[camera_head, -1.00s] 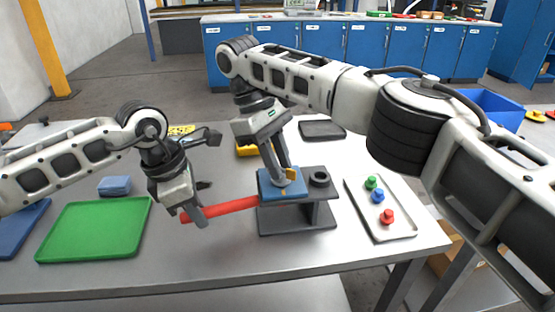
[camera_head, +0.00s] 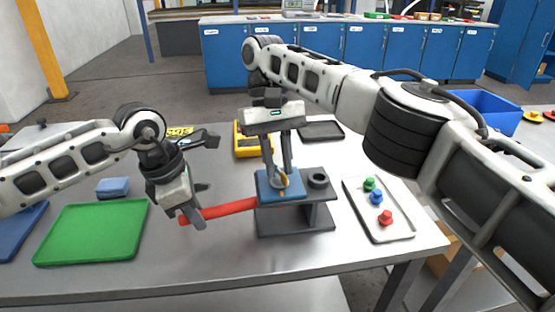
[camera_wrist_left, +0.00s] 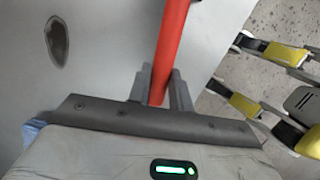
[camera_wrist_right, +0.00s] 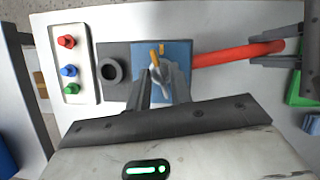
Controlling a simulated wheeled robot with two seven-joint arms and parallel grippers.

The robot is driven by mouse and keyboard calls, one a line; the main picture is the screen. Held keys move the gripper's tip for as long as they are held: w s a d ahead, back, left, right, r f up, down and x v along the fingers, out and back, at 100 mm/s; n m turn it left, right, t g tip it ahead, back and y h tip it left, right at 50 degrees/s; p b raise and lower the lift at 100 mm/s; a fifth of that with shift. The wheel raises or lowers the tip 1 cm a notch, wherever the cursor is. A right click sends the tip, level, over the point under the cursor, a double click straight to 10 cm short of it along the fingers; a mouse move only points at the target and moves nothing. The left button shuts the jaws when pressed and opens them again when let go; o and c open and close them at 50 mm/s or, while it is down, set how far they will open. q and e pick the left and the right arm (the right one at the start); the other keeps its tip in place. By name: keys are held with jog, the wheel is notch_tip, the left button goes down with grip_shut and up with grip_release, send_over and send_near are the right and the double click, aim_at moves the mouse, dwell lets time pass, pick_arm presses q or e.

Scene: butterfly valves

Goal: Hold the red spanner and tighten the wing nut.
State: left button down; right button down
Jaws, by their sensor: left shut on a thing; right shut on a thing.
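The red spanner (camera_head: 228,209) lies level, its far end at the blue block on the dark stand (camera_head: 296,218). My left gripper (camera_head: 192,217) is shut on the spanner's near end; the left wrist view shows the red handle (camera_wrist_left: 172,45) between the fingers (camera_wrist_left: 160,88). My right gripper (camera_head: 279,178) reaches down from above and is shut on the wing nut. Its fingers (camera_wrist_right: 157,85) partly hide the nut in the right wrist view. Where the spanner's jaw meets the block is hidden.
A white tray (camera_head: 398,231) with green, blue and red knobs stands right of the stand. A green tray (camera_head: 90,235) and a blue block (camera_head: 113,187) are at the left. A yellow meter (camera_head: 246,147) and dark tray (camera_head: 320,131) lie behind. The table front is clear.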

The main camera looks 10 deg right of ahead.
jog(key=shift+r, duration=0.1)
dwell(0.5)
dwell(1.0)
jog(key=c, duration=1.2)
grip_release()
jog(key=shift+c, duration=0.2)
